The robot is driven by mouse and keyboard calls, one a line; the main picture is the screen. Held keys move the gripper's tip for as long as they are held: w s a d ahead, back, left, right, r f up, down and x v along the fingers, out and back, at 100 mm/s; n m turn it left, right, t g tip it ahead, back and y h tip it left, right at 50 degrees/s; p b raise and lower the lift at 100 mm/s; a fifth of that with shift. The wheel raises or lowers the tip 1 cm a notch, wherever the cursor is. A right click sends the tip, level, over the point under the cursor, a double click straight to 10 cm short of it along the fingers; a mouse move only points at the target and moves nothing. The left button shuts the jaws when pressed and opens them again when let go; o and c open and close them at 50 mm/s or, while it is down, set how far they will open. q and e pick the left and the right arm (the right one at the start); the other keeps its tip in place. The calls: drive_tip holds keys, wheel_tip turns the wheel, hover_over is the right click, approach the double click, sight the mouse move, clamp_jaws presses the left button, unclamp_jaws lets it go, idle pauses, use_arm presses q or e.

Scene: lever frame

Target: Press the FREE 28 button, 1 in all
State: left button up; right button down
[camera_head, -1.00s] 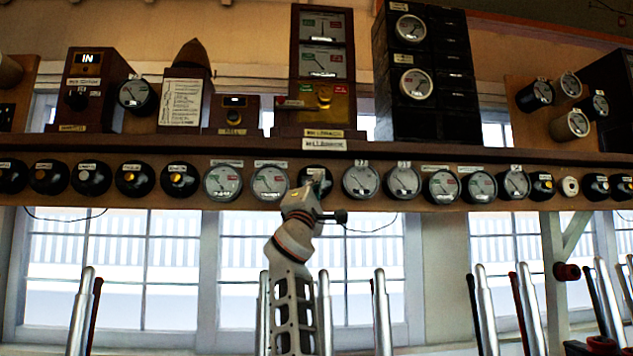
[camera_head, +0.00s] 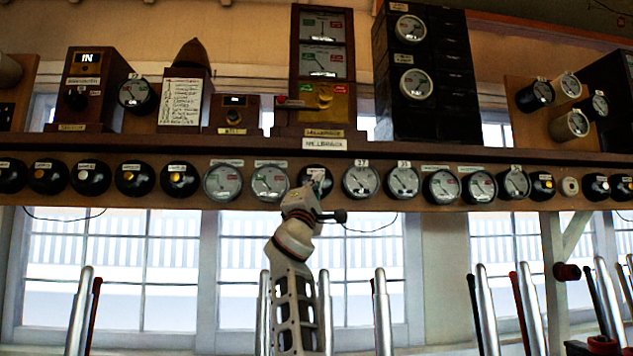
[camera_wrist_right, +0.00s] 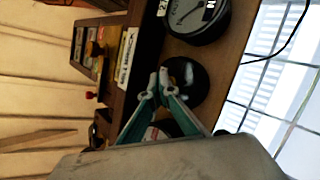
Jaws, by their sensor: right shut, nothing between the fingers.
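A round black button (camera_head: 304,177) sits in the row along the shelf front, between two grey dials. Its label is covered or too small to read, so I cannot tell if it says FREE 28. It also shows as a black dome in the right wrist view (camera_wrist_right: 190,78). My right gripper (camera_head: 317,188) is just in front of and below this button and partly covers it. In the wrist view its teal fingers (camera_wrist_right: 163,84) are shut and empty, with the tips over the button's edge. I cannot tell whether they touch it. My left gripper is not in view.
A grey dial (camera_head: 270,183) is close on the left and another dial (camera_head: 360,182) on the right. The wooden shelf (camera_head: 220,150) carries instrument boxes above. Metal levers (camera_head: 382,310) stand below, in front of the windows.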

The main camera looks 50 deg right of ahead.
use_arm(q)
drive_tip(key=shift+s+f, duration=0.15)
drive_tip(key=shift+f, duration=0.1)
use_arm(e)
drive_tip(key=shift+w+d, duration=0.3)
drive_tip(key=shift+w, duration=0.05)
idle(0.3)
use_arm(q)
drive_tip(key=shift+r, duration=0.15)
use_arm(e)
drive_tip(key=shift+s, duration=0.1)
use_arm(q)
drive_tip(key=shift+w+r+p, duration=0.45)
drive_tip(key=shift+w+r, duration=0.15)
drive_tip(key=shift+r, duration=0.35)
use_arm(e)
drive_tip(key=shift+s+a, duration=0.6)
drive_tip(key=shift+f, duration=0.1)
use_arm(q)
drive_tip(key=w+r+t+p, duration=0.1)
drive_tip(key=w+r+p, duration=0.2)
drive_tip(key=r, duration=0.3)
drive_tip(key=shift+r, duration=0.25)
use_arm(e)
drive_tip(key=s+a, duration=0.3)
drive_tip(key=shift+s+a, duration=0.1)
drive_tip(key=shift+s, duration=0.3)
